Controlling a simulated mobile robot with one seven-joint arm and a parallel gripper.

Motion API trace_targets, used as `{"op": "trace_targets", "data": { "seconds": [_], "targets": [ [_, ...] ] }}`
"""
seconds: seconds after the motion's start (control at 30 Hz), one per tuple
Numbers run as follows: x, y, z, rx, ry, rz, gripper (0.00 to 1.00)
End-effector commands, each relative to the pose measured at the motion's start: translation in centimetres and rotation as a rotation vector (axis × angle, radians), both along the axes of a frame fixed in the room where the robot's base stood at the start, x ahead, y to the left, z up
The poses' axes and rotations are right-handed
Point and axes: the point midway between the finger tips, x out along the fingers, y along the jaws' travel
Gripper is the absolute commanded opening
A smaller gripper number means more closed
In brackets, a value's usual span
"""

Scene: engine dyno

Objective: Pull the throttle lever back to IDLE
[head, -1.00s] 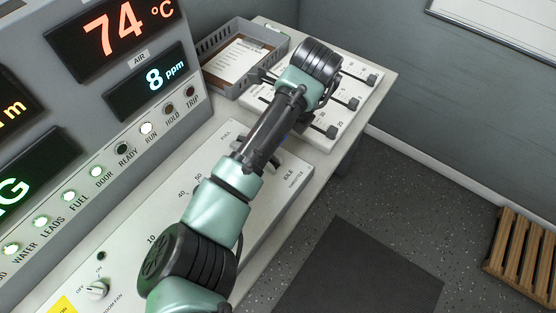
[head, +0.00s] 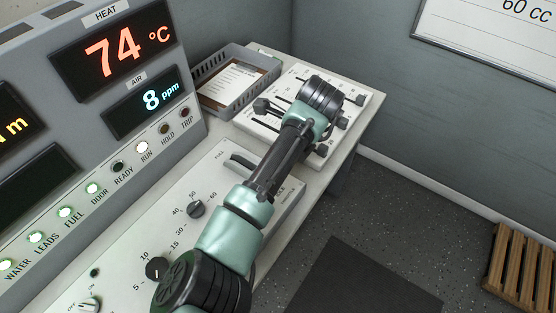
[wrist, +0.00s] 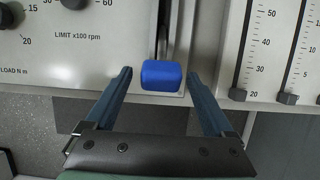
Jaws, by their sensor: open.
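The throttle lever's blue knob (wrist: 160,76) is in the wrist view, over the front edge of the light control panel. My gripper (wrist: 159,74) is open, with one finger to the left of the knob and one to the right. Gaps show on both sides, so neither finger appears to touch it. A dark curved piece of the throttle (head: 242,162) shows beside my arm, near the FULL end. The lever's exact position along its travel cannot be read.
A panel of black sliders (head: 340,122) stands at the right, close to my gripper's right finger in the wrist view (wrist: 288,98). A grey tray (head: 238,82) with papers is behind. Dials (head: 196,209) sit left of my arm. Open floor lies right of the desk.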

Motion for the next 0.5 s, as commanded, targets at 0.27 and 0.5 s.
{"op": "trace_targets", "data": {
  "seconds": [0.27,0.5],
  "targets": [
    [-0.3,-0.7,2.3,-0.001,-0.006,-0.003,0.88],
    [-1.3,-2.1,7.4,-0.001,-0.006,-0.003,0.88]
  ]
}}
